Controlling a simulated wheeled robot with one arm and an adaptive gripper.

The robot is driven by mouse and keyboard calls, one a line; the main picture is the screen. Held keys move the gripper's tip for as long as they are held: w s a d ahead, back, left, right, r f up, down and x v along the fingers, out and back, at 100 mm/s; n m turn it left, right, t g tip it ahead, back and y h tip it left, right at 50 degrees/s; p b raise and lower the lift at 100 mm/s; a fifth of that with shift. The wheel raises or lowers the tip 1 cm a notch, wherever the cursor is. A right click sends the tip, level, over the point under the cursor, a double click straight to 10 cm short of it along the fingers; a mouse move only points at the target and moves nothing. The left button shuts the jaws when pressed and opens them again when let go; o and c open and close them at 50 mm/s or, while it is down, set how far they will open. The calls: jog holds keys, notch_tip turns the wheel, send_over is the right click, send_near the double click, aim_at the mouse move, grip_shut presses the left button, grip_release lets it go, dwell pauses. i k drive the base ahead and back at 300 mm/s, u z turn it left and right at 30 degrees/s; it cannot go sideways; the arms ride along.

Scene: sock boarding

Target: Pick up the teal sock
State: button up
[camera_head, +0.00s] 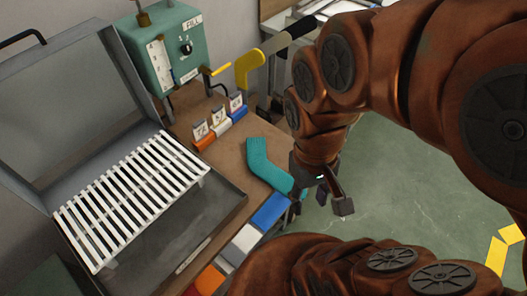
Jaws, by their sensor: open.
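The teal sock (263,167) lies bent on the brown table (222,150), its lower end reaching toward the table's right edge. My gripper (322,204) is at that lower right end of the sock, over or near the table edge. One dark finger stands apart to the right, and the jaws are open. The other finger and the sock's tip are partly hidden by the gripper body, so I cannot tell whether they touch.
A grey open-lidded box with a white slatted rack (130,200) stands at left. Behind are a teal control box (165,48) and a yellow sock-shaped board (250,68). Small numbered orange, white and blue holders (220,125) stand on the table.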

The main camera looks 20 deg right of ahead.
aim_at(258, 162)
jog(key=u, duration=0.05)
jog(key=k, duration=1.6)
jog(key=u, duration=1.1)
jog(key=i, duration=0.3)
jog(key=z, duration=0.1)
